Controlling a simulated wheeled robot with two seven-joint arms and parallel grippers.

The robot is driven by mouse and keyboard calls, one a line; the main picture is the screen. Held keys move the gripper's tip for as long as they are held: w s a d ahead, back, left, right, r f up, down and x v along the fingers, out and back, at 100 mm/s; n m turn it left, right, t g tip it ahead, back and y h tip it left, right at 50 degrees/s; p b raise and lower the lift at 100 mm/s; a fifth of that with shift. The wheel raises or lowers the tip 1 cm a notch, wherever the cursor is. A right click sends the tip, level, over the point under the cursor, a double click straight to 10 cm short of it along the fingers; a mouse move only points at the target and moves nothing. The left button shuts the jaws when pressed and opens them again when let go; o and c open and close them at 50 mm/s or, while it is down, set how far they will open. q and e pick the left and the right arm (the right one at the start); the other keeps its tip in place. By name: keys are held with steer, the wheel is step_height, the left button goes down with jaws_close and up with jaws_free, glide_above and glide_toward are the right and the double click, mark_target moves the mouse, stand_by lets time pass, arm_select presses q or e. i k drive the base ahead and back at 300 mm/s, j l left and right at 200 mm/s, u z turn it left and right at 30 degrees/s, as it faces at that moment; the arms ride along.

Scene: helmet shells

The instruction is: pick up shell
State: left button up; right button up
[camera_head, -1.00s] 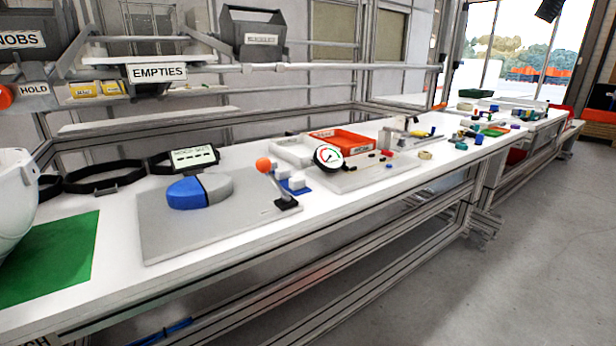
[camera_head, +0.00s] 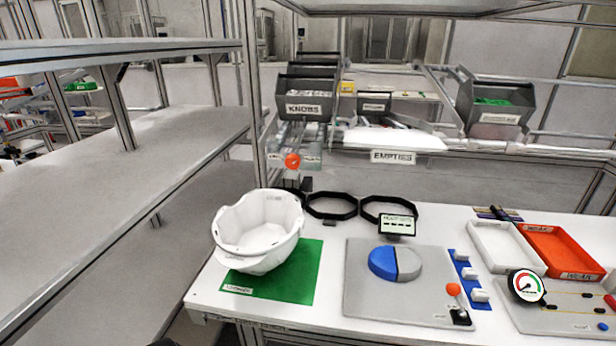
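A white helmet shell (camera_head: 258,228) sits open side up at the left end of the white workbench. It rests partly over a green mat (camera_head: 290,285) and covers the mat's back left part. Neither of my grippers shows clearly in the head view. A small dark shape at the bottom edge is too cut off to identify.
Right of the mat is a grey board (camera_head: 395,300) with a blue and grey disc (camera_head: 382,262) and an orange-knobbed lever (camera_head: 453,290). Black rings (camera_head: 331,206) stand behind the shell. White (camera_head: 500,250) and red (camera_head: 560,252) trays lie right. An empty grey shelf (camera_head: 110,190) is at left.

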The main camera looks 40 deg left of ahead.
mark_target(255, 236)
steer(key=u, duration=0.4)
steer(key=j+u, duration=0.1)
steer(key=u, duration=0.75)
steer(key=i+j+u, duration=0.1)
steer(key=u, duration=0.3)
steer(key=k+z, duration=0.15)
steer(key=z, duration=0.25)
steer(key=k+z, duration=0.2)
steer(key=z, duration=0.15)
steer(key=k+z, duration=0.15)
steer(key=z, duration=0.25)
